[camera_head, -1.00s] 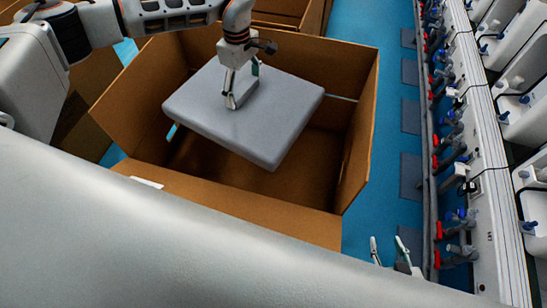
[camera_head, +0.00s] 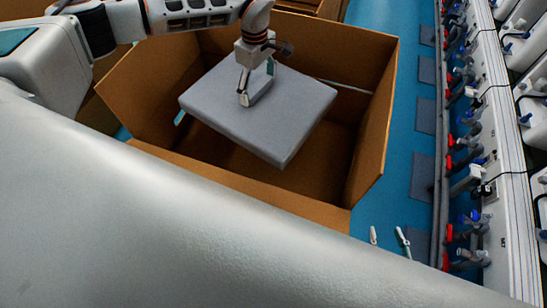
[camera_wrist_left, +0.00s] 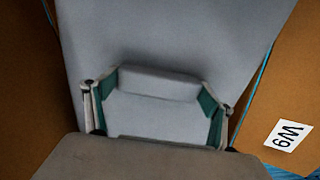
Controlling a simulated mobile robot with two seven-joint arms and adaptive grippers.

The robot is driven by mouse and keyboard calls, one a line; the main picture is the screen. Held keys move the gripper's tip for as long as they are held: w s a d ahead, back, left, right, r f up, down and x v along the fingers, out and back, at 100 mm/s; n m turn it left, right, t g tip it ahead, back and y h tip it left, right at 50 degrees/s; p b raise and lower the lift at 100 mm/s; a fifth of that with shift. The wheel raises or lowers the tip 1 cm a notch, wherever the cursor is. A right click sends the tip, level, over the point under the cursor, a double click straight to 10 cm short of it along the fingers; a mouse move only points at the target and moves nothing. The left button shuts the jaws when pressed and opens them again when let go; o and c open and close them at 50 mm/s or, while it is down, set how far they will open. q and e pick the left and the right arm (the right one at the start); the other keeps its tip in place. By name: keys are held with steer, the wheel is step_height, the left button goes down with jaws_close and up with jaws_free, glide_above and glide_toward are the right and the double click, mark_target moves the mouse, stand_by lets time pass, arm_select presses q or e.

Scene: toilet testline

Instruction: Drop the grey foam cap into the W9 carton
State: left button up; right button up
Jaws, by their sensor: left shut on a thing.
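The grey foam cap (camera_head: 290,125) is a thick square slab, held tilted over the open mouth of the brown carton (camera_head: 160,90) in the head view. My left gripper (camera_head: 245,98) is shut on the raised part of the cap's top. In the left wrist view, its fingers (camera_wrist_left: 155,105) stand on both sides of that part of the cap (camera_wrist_left: 160,30). Whether the cap's edges touch the carton walls is unclear. My right gripper (camera_head: 388,238) shows only its two fingertips, apart and empty.
Another brown carton (camera_head: 325,8) stands behind. A white machine line with red and blue valves (camera_head: 450,150) runs along the right. Blue floor (camera_head: 400,120) with dark mats lies between it and the carton. My own light body part covers the lower left.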

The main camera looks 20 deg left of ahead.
arm_select(q)
steer(key=o, duration=1.6)
steer(key=shift+r, duration=0.1)
step_height(320, 180, up, 12)
steer(key=shift+r, duration=0.1)
